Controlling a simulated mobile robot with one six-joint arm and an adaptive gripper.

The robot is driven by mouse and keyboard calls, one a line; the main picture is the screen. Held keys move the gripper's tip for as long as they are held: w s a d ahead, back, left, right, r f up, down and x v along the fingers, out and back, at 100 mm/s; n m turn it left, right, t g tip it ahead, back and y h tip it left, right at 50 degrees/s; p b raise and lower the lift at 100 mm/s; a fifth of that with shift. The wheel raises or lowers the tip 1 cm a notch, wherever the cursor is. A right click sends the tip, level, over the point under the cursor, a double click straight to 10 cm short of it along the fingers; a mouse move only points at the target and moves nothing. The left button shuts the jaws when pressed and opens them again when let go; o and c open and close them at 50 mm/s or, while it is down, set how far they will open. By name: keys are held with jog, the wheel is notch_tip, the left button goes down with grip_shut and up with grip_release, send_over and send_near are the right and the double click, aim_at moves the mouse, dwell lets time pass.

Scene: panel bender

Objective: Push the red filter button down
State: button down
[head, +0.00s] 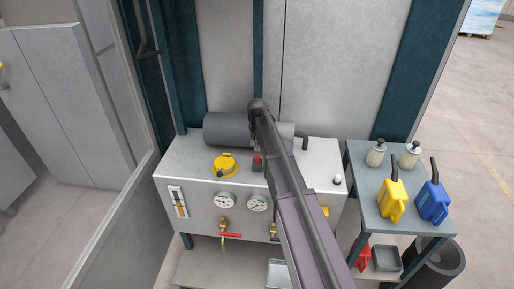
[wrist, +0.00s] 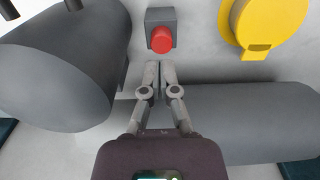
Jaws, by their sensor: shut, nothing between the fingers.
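The red filter button (wrist: 162,40) sits on a small dark grey box (wrist: 152,17) in the wrist view. In the head view the red button (head: 257,158) shows on top of the light grey cabinet (head: 180,160), just left of my arm. My gripper (wrist: 159,66) is shut and empty, its fingertips close to the button in the wrist picture. I cannot tell whether they touch it. In the head view my gripper is hidden behind my arm.
A grey cylinder (head: 226,128) lies behind the button. A yellow round cap (head: 224,164) is left of it. Gauges (head: 225,200) and a red-handled valve (head: 230,235) are on the cabinet front. A side table (head: 372,170) at right holds yellow and blue cans.

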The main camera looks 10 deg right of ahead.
aim_at(258, 158)
jog(key=shift+f+b, duration=1.55)
jog(key=shift+f, duration=0.3)
jog(key=shift+f+b, duration=1.1)
jog(key=shift+b, duration=0.05)
jog(key=shift+r, duration=0.25)
notch_tip(258, 158, up, 14)
jog(key=p, duration=1.4)
jog(key=shift+f, duration=0.2)
